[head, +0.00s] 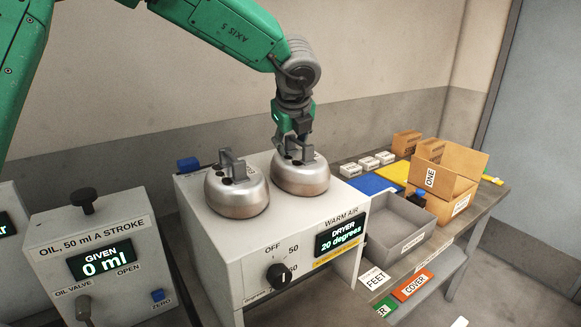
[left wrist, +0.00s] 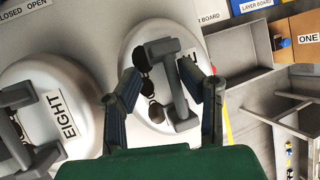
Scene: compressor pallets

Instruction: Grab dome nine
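Two metal domes with grey handles stand on the white dryer box. The right dome (head: 301,181), also in the left wrist view (left wrist: 146,108), has a label mostly hidden by its handle and my finger; only a final E shows. The left dome (head: 238,194) is labelled EIGHT in the left wrist view (left wrist: 88,88). My left gripper (head: 292,150) is just above the right dome. In the left wrist view its fingers (left wrist: 168,82) are apart, one on each side of the handle (left wrist: 174,88). I cannot tell whether they touch it. My right gripper is not in view.
The dryer (head: 290,240) has a knob and reads 20 degrees. An oil box (head: 95,250) stands at the left. On the bench at the right are a grey tray (head: 395,245), a cardboard box marked ONE (head: 460,185) and small white boxes (head: 368,163).

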